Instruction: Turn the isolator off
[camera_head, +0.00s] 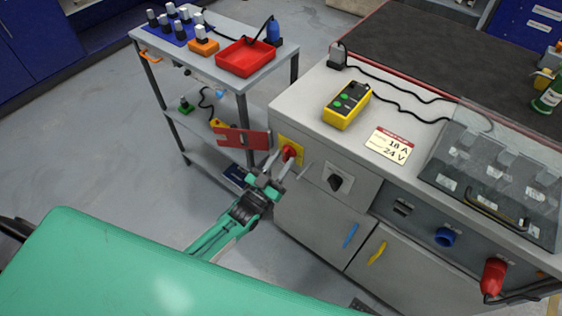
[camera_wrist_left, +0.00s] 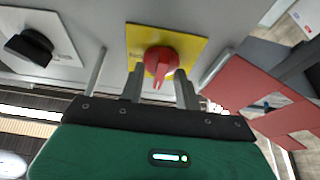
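The isolator is a red rotary knob (camera_head: 289,152) on a yellow square plate (camera_head: 293,145), on the front of the grey cabinet near its left corner. In the left wrist view the red knob (camera_wrist_left: 160,62) sits on the yellow plate (camera_wrist_left: 190,43), with a small red pointer toward the gripper. My left gripper (camera_head: 277,166) is at the knob. Its two fingers (camera_wrist_left: 160,85) are apart, one on each side of the knob's near part; whether they touch it I cannot tell. My right gripper is not in view.
A red panel (camera_head: 242,138) juts out left of the isolator. Thin metal rods (camera_wrist_left: 95,70) flank the plate. A black rotary switch (camera_head: 335,183) sits to its right. A trolley (camera_head: 215,82) with a red tray (camera_head: 246,57) stands left; floor between is narrow.

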